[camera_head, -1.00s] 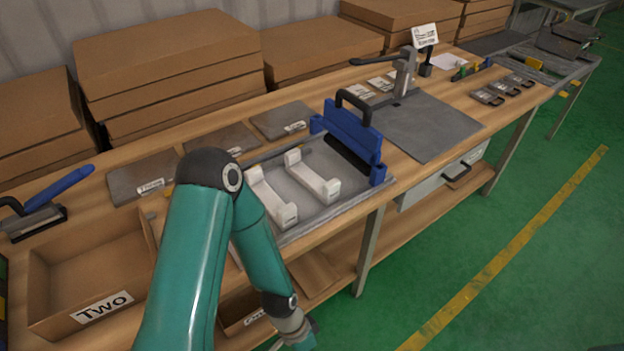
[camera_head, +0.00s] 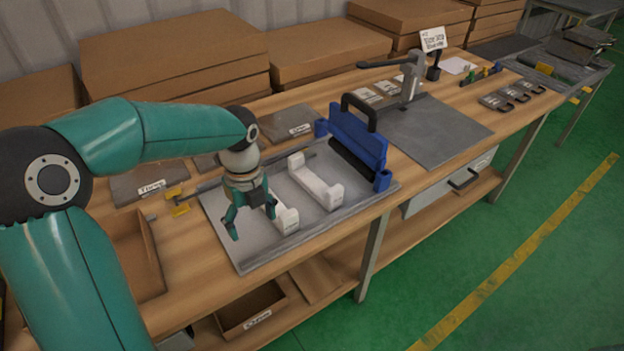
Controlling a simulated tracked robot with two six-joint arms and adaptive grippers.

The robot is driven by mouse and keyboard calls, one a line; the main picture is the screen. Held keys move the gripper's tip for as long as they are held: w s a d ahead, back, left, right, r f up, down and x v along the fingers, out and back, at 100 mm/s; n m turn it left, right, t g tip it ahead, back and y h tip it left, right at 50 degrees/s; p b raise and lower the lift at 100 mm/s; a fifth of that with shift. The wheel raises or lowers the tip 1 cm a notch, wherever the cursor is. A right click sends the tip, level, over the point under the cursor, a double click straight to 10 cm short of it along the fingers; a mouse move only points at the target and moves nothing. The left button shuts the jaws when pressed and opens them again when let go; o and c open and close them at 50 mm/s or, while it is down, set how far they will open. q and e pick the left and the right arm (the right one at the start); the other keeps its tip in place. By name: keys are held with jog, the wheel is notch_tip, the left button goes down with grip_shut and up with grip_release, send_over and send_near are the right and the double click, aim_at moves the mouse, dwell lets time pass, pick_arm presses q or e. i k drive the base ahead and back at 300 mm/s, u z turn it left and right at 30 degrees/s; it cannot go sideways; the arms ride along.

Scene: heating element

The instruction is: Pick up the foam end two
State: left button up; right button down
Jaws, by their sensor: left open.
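Two white foam ends lie side by side on a grey metal tray (camera_head: 330,225) on the workbench. I cannot read which one is number two. The left foam end (camera_head: 287,218) is partly hidden behind my left gripper. The right foam end (camera_head: 316,182) shows whole, a long piece with raised ends. My left gripper (camera_head: 252,222) is open and empty, pointing down over the left part of the tray, beside and partly in front of the left foam end. I cannot tell whether it touches it. My right gripper is not in view.
A blue frame with a black handle (camera_head: 357,140) stands at the tray's right end. A grey mat (camera_head: 435,130) with a lever press lies beyond. Cardboard boxes (camera_head: 175,60) line the back. An open bin (camera_head: 135,262) sits left, partly behind my arm.

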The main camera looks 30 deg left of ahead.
aim_at(330, 199)
jog(key=i, duration=0.85)
jog(key=z, duration=0.05)
